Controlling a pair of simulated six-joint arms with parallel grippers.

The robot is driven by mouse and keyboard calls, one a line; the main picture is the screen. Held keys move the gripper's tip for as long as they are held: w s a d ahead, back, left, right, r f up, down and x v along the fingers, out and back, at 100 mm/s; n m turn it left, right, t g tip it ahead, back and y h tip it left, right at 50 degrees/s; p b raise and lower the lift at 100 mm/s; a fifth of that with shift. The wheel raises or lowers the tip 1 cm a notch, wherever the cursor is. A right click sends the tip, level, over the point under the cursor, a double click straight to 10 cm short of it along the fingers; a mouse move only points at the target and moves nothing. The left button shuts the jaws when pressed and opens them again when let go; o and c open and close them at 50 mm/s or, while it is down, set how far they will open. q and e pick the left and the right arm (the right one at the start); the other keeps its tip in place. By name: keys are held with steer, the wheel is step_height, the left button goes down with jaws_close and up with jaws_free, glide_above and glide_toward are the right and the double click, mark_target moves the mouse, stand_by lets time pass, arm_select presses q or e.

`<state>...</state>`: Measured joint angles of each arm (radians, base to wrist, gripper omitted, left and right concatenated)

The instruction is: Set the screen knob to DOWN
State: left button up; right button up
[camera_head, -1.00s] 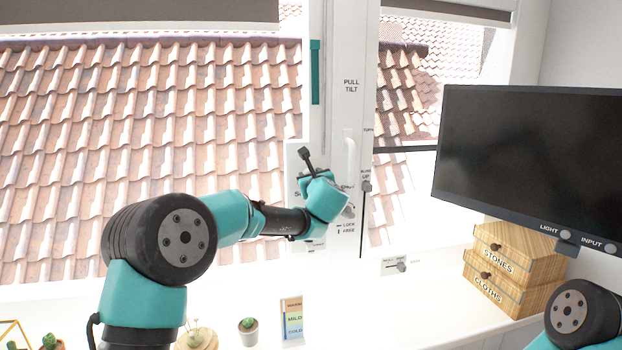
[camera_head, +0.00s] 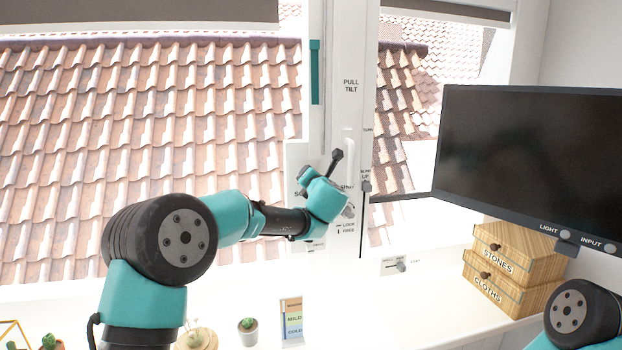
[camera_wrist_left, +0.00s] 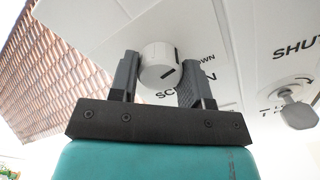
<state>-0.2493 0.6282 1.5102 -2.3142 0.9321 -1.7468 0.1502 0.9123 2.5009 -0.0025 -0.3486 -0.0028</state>
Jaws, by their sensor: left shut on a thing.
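The screen knob (camera_wrist_left: 156,52) is a round white knob with a dark mark on its face. It sits on a white panel by the SCREEN label (camera_wrist_left: 185,92), with part of the word DOWN (camera_wrist_left: 205,57) beside it. My left gripper (camera_wrist_left: 160,78) has one finger on each side of the knob and is shut on it. In the head view my left gripper (camera_head: 303,180) is at the window post, and the knob is mostly hidden there. The mark's exact setting is hard to tell. My right gripper is out of view.
A window handle (camera_head: 349,155) and a slider (camera_head: 366,187) are close right of my left wrist. Another knob (camera_wrist_left: 297,108) sits near a SHUT label. A monitor (camera_head: 530,150) and wooden drawers (camera_head: 510,265) stand right. Small plants (camera_head: 248,325) stand on the sill.

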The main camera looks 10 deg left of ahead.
arm_select(q)
steer(key=m, duration=1.1)
steer(key=shift+f+m, duration=0.1)
steer(key=shift+m, duration=0.2)
stand_by(0.3)
steer(key=o, duration=0.9)
steer(key=shift+s, duration=0.1)
steer(key=v, duration=1.7)
steer(key=shift+s, duration=0.15)
